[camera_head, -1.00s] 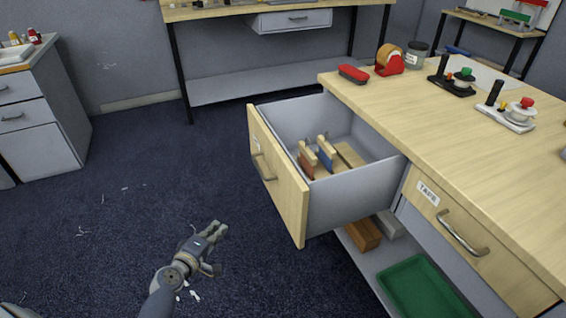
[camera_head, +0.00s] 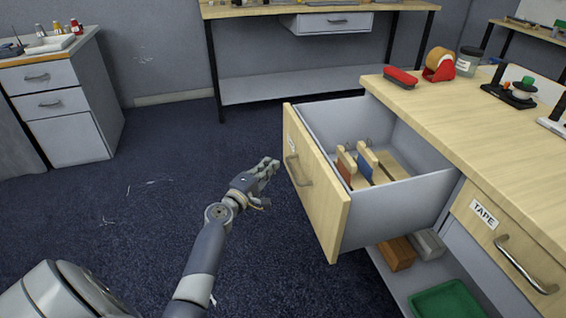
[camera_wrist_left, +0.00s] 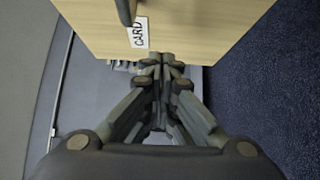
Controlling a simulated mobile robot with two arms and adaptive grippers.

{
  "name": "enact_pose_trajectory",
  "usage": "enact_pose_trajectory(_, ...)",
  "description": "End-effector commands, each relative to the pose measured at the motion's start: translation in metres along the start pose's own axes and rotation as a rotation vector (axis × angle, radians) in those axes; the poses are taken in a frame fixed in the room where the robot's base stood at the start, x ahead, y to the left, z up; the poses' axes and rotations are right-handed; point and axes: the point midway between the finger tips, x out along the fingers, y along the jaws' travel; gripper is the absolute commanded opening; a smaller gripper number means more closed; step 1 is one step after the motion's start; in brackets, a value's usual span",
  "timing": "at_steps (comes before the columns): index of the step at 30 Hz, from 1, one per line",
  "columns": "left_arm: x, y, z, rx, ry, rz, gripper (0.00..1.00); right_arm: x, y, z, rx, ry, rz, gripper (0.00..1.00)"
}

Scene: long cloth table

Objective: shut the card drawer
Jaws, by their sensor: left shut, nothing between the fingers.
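The card drawer (camera_head: 315,185) stands pulled out from the wooden-topped bench, with a light wood front and grey sides. Wooden blocks, some with red and blue faces (camera_head: 364,168), are inside it. In the left wrist view its front (camera_wrist_left: 200,25) shows a CARD label (camera_wrist_left: 140,32) and part of a dark handle. My left gripper (camera_head: 273,166) is shut and empty, just left of the drawer front near its handle (camera_head: 297,170). In the left wrist view the closed fingertips (camera_wrist_left: 160,62) are close to the front's edge; I cannot tell whether they touch. My right gripper is not in view.
The TAPE drawer (camera_head: 505,240) is shut, beside the card drawer. A red stapler-like item (camera_head: 400,77) and a tape dispenser (camera_head: 439,65) stand on the bench top. A green tray (camera_head: 447,302) lies on the shelf below. The dark carpet (camera_head: 150,200) at left is mostly clear.

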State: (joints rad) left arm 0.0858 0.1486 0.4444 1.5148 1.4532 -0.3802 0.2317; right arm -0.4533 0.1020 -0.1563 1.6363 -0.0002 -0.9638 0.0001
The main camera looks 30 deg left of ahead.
Motion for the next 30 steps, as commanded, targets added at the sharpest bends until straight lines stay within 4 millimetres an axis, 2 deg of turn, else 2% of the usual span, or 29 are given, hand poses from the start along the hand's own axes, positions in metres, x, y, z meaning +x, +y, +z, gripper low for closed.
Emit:
enact_pose_trajectory(2,0.013,0.001,0.000,0.000,0.000,0.001,0.00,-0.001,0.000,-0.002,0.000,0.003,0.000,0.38)
enact_pose_trajectory(3,0.018,0.001,0.008,-0.002,-0.001,0.001,0.00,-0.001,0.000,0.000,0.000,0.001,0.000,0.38)
enact_pose_trajectory(9,0.034,0.000,0.024,-0.001,0.000,0.000,0.00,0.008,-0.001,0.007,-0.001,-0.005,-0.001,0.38)
enact_pose_trajectory(30,0.044,-0.001,0.035,0.002,-0.001,0.000,0.00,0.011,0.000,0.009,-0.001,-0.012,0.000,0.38)
